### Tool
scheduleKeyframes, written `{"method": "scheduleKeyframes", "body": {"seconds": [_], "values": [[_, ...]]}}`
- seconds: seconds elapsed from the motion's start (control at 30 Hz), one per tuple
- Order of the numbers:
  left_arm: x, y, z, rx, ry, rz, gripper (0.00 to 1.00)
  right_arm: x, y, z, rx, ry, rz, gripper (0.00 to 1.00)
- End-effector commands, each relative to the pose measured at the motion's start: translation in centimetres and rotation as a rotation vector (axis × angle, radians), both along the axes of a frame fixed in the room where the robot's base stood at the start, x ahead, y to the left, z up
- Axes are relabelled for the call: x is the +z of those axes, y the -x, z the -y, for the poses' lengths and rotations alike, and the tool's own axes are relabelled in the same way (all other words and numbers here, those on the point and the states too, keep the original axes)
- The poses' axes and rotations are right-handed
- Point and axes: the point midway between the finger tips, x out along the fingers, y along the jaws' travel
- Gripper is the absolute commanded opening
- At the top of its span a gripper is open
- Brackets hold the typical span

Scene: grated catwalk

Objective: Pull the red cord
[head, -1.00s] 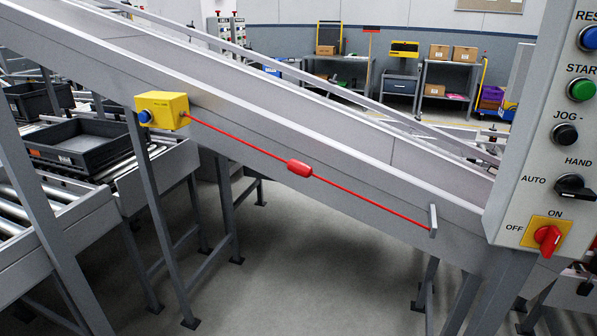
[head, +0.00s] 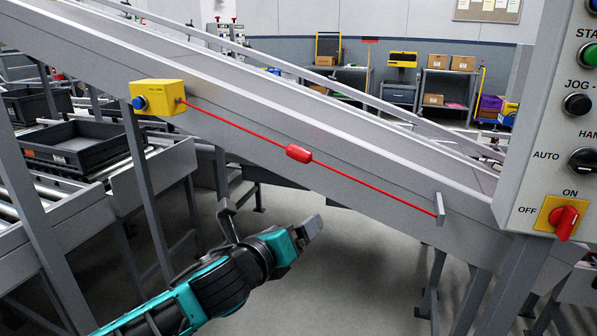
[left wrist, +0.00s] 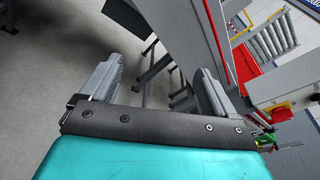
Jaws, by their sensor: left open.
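The red cord (head: 365,182) runs taut and slanting down along the side of the grey conveyor. It goes from a yellow switch box (head: 158,97) with a blue button to a small metal bracket (head: 439,208). A thicker red grip (head: 298,153) sits near its middle. My left gripper (head: 268,214) is open and empty, below the cord and its grip and apart from them. Its two spread fingers also show in the left wrist view (left wrist: 154,82), with floor and metal legs between them. My right gripper is not in view.
A control panel (head: 520,190) with buttons and a red switch (head: 566,220) stands at the right. Conveyor legs and rollers with black trays (head: 80,146) are at the left. The floor (head: 350,270) under the slanted conveyor is open.

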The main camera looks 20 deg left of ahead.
Motion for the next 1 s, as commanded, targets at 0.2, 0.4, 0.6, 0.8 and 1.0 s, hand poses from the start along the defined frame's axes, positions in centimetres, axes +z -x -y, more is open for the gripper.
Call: {"method": "scheduleKeyframes", "body": {"seconds": [0.2, 0.4, 0.6, 0.8, 1.0], "values": [[6.3, -1.7, -2.6, 0.018, -0.601, 0.190, 0.89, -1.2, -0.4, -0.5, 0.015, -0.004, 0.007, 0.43], [8.7, -1.9, -3.7, 0.046, -0.819, 0.235, 0.89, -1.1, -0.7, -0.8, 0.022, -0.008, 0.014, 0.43], [8.9, -3.6, -3.7, 0.049, -0.832, 0.237, 0.89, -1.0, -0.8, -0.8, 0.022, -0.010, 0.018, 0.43], [8.8, -7.2, -3.7, 0.049, -0.830, 0.236, 0.89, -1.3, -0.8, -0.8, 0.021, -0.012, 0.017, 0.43], [8.8, -10.6, -3.6, 0.047, -0.827, 0.236, 0.89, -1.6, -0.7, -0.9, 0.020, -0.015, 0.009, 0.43]]}}
